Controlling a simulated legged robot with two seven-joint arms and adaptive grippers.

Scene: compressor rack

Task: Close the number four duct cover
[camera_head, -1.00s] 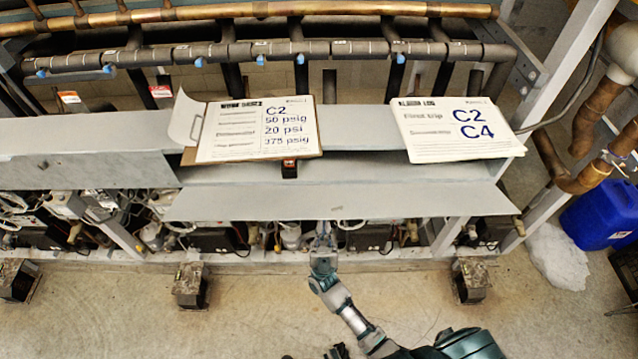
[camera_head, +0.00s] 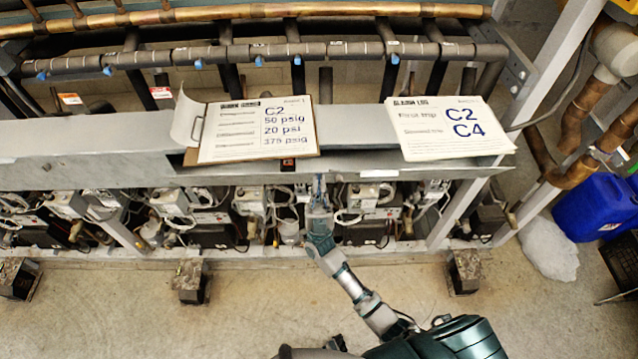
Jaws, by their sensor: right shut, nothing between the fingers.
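The grey duct cover (camera_head: 440,170) on the right half of the long duct is seen almost edge-on, as a narrow strip below the two paper boards. A dark gap shows at its left end, so I cannot tell whether it is fully shut. My right gripper (camera_head: 319,184) is shut and empty, pointing up at the front of the cover. Its fingertips are at or against the cover; exact contact is too small to tell. I see no number on the cover. My left gripper is not in view.
A clipboard (camera_head: 258,130) and an alarm log sheet (camera_head: 448,128) lie on top of the duct. Valves and wiring (camera_head: 385,205) fill the space below. A blue container (camera_head: 597,208) stands at the right. The floor in front is mostly clear.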

